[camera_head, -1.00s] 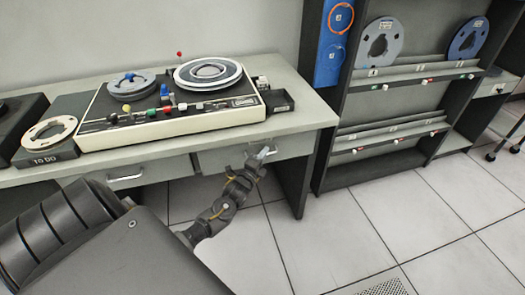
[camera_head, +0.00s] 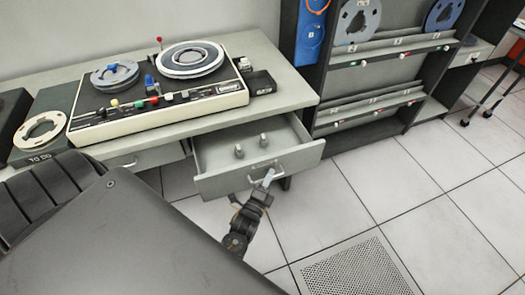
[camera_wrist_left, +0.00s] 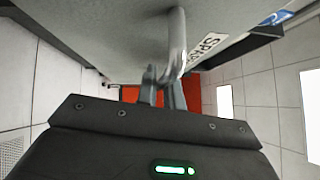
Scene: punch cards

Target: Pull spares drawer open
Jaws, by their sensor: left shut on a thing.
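The spares drawer (camera_head: 225,183) is the right-hand drawer under the desk. It stands pulled out, and its inside shows two small grey cylinders (camera_head: 250,145). My left gripper (camera_head: 266,178) is at the drawer's front, shut on its bar handle. In the left wrist view the fingers (camera_wrist_left: 162,90) close around the metal handle (camera_wrist_left: 177,45), beside a label that reads "SPAR", the rest hidden. My right gripper is not in view.
A tape machine (camera_head: 160,118) with two reels stands on the desk (camera_head: 270,95). A second drawer (camera_head: 150,158) on the left is shut. A dark rack (camera_head: 385,85) with reels stands at the right. The tiled floor (camera_head: 400,200) in front is open.

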